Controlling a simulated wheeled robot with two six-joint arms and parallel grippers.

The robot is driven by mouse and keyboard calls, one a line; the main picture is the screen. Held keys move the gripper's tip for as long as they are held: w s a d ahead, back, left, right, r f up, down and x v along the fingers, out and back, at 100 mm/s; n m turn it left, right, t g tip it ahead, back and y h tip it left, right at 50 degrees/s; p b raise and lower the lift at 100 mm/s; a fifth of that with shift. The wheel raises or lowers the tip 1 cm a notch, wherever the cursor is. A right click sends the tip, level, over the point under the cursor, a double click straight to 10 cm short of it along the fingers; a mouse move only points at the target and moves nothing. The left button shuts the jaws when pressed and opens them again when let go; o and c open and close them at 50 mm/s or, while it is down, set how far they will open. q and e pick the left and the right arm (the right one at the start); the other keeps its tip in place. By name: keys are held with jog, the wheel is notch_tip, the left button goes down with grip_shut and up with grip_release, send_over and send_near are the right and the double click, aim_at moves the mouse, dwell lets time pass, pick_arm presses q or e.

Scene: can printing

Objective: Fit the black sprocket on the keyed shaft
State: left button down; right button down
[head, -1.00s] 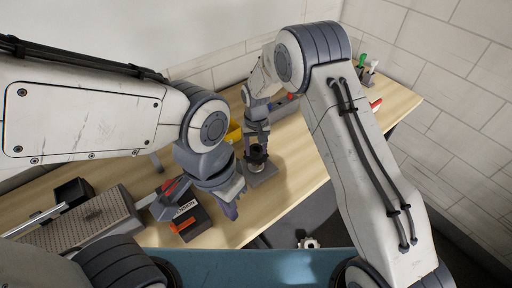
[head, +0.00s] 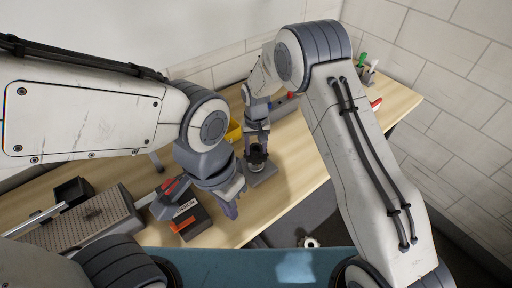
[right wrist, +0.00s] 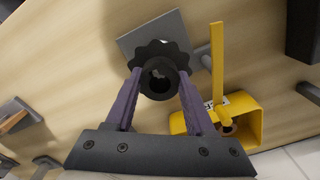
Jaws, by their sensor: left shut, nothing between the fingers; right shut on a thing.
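The black sprocket (right wrist: 183,53) is toothed, with a round hub and an open bore facing the right wrist camera. My right gripper (right wrist: 158,82) is shut on it, one purple finger on each side of the hub. In the head view the right gripper (head: 256,138) points down, with the sprocket (head: 257,156) at its fingertips over a grey base plate (head: 262,178). The plate also shows behind the sprocket in the right wrist view (right wrist: 137,42). The keyed shaft is hidden; I cannot tell whether the sprocket is around it. My left gripper (head: 232,210) is shut and empty, near the table's front edge.
A yellow bin (right wrist: 253,122) stands close beside the plate. A black box with an orange label (head: 192,228) lies left of my left gripper. A perforated metal tray (head: 85,228) is at the far left. The wooden table (head: 300,165) right of the plate is clear.

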aim_at(256, 157)
jog(key=shift+f+b, duration=1.8)
jog(key=shift+f, duration=0.75)
jog(key=shift+c, duration=0.9)
grip_release()
notch_tip(256, 157, up, 10)
jog(key=b, duration=0.3)
jog(key=shift+r, duration=0.25)
